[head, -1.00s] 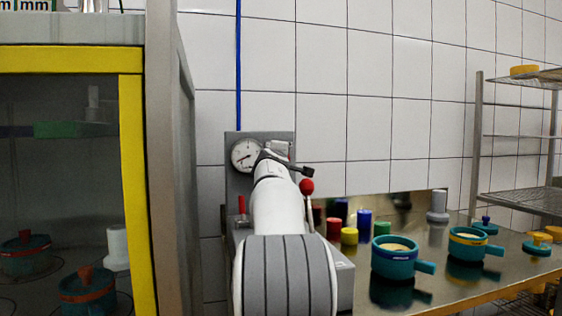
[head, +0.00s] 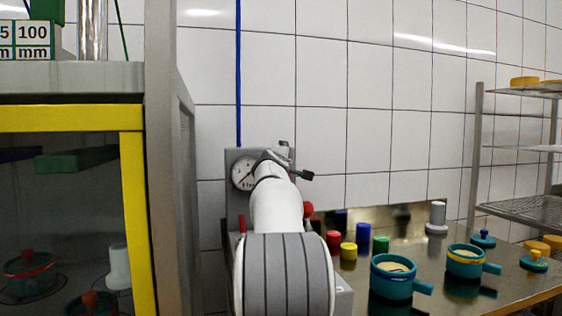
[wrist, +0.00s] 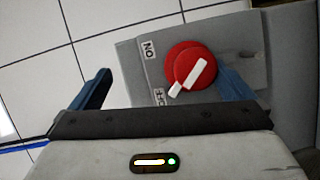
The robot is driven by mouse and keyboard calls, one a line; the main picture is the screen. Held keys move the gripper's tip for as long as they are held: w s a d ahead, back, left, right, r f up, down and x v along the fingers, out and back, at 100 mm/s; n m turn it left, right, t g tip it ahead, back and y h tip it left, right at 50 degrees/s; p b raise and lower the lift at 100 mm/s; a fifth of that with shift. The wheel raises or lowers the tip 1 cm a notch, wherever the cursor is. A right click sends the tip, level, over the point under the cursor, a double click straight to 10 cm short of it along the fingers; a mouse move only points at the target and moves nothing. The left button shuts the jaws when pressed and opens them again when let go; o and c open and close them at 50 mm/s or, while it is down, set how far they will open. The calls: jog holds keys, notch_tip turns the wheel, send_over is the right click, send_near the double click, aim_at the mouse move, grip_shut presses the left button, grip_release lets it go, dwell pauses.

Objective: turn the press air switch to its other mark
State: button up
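The press air switch (wrist: 188,65) is a red round knob with a white bar handle (wrist: 188,78) on a grey panel, seen in the wrist view. The bar slants, its lower-left end towards the OFF label (wrist: 159,97). The ON label (wrist: 149,48) is at upper left of the knob. My gripper (wrist: 166,88) is open, with blue fingers well apart. The knob lies between them in the picture, nearer the right finger; I cannot tell whether they touch. In the head view my gripper (head: 285,163) is at the panel and the switch is hidden behind my arm.
A round gauge (head: 243,172) is on the panel (head: 233,208) left of my arm. A yellow-framed cabinet (head: 132,220) stands close on the left. A wire rack (head: 478,150) is behind.

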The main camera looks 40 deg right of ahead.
notch_tip(320, 180, up, 8)
jog(key=t+p, duration=0.1)
jog(key=shift+s+a+f+h, duration=0.25)
jog(key=shift+s+a+h, duration=0.05)
jog(key=shift+a, duration=0.15)
jog(key=shift+g+y, duration=0.4)
jog(key=shift+g, duration=0.1)
jog(key=f, duration=0.4)
jog(key=d+f, duration=0.1)
jog(key=f, duration=0.1)
jog(key=shift+w+f, duration=0.1)
jog(key=shift+w, duration=0.25)
jog(key=shift+s+a+f, duration=0.15)
jog(key=shift+a+f, duration=0.15)
jog(key=shift+c, duration=1.4)
jog(key=shift+b+v, duration=0.75)
jog(key=shift+v, duration=0.15)
jog(key=shift+c, duration=1.1)
jog(key=b+v, duration=0.2)
jog(key=v, duration=0.4)
jog(key=shift+s+a+f+b, duration=0.2)
jog(key=shift+s+f+b, duration=0.1)
jog(key=shift+f, duration=0.25)
